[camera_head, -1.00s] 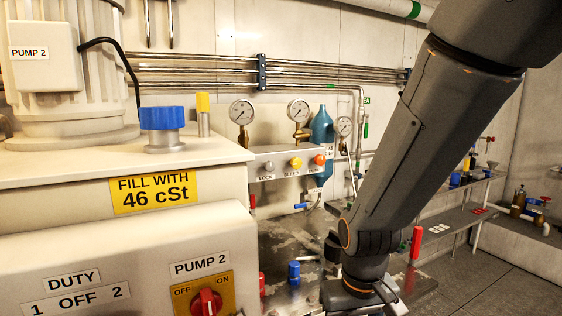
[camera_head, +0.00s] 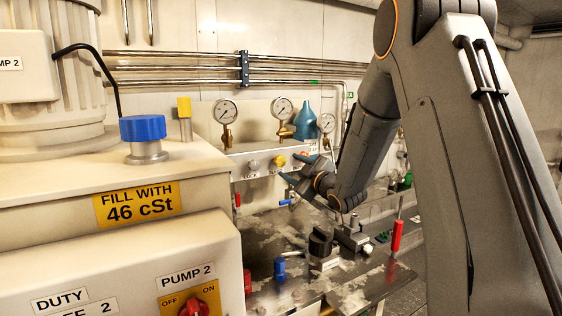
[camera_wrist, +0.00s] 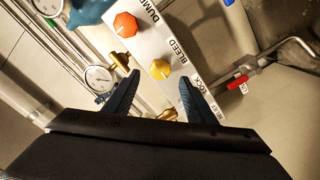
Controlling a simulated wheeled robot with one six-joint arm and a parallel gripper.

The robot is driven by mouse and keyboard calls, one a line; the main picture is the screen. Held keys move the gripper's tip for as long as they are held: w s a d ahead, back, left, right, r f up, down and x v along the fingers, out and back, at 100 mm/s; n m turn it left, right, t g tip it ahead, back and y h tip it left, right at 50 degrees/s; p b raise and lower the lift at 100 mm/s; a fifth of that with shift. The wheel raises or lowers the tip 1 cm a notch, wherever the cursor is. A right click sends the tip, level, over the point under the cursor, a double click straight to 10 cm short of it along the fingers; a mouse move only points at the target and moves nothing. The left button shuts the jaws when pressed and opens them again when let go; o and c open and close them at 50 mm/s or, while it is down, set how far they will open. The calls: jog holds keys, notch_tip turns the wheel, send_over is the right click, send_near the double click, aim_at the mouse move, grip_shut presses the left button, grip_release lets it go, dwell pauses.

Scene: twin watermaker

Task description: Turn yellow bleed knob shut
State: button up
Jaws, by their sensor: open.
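The yellow bleed knob (camera_head: 279,161) sits on the front of a pale valve panel, between a grey lock knob (camera_head: 253,164) and an orange dump knob. In the wrist view the yellow knob (camera_wrist: 160,69) lies between the tips of my gripper (camera_wrist: 160,77), by the BLEED label. My gripper is open and empty, with one dark blue finger on each side of the knob in that view. I cannot tell whether it touches. In the head view my gripper (camera_head: 289,167) is in front of the panel and partly hides the orange knob (camera_wrist: 125,25).
Pressure gauges (camera_head: 225,112) and a blue bottle (camera_head: 307,118) stand above and behind the panel. A red-handled valve (camera_wrist: 237,82) is right in the wrist view. A tank with a blue cap (camera_head: 143,129) fills the head view's left. A cluttered bench lies below.

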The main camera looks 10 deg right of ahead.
aim_at(282, 162)
jog(key=p+x, duration=0.2)
jog(key=x, duration=0.5)
jog(key=shift+w+a, duration=0.1)
jog(key=shift+w, duration=0.15)
jog(key=c, duration=1)
